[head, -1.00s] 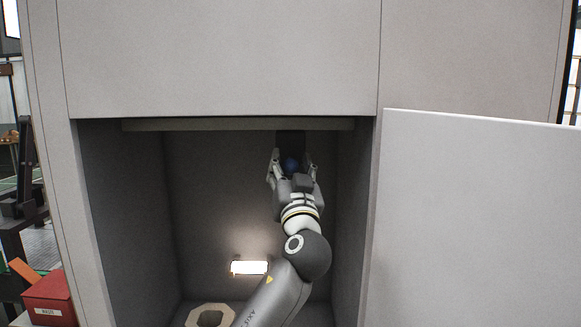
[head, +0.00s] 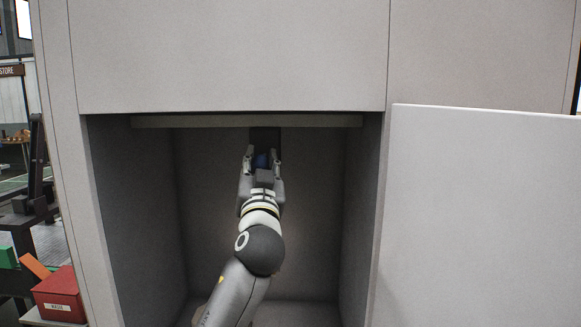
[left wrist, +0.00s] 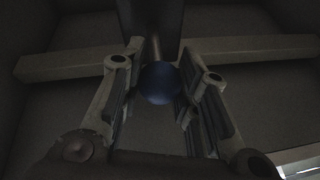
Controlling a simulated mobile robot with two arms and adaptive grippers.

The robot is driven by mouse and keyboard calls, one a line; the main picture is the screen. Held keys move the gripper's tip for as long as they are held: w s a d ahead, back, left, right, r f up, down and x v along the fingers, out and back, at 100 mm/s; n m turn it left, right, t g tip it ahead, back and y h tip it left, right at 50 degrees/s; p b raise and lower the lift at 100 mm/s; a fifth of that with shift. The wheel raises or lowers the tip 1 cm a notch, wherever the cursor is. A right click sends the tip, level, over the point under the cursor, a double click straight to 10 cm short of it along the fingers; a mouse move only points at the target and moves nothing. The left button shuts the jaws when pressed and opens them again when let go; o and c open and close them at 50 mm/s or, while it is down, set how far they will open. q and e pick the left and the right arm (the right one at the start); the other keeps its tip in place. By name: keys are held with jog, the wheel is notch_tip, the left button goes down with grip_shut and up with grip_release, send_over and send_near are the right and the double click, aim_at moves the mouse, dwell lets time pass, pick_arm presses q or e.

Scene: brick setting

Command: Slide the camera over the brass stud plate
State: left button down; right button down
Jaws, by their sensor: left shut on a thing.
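My left gripper (head: 262,163) reaches into an open cabinet bay, high up near its back wall. It is shut on a blue ball (head: 261,160), which also shows between the fingers in the left wrist view (left wrist: 160,84). A short stem joins the ball to a dark block (left wrist: 150,15), which also shows beyond the fingertips in the head view (head: 265,136). This dark piece may be the camera; I cannot be sure. I cannot make out the brass stud plate. My right gripper is not in view.
A pale bar (head: 205,121) crosses the top of the bay. A white door (head: 485,215) stands open on the right. The side walls are close, with free room on both sides of my arm. A red box (head: 60,294) stands outside, lower left.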

pick_arm(q)
jog(key=a+p, duration=0.1)
jog(key=a, duration=1.5)
jog(key=shift+a, duration=0.2)
jog(key=c, duration=1.3)
grip_release()
jog(key=shift+o, duration=1.1)
jog(key=shift+a, duration=0.25)
jog(key=shift+d, duration=0.15)
jog(key=v, duration=1.2)
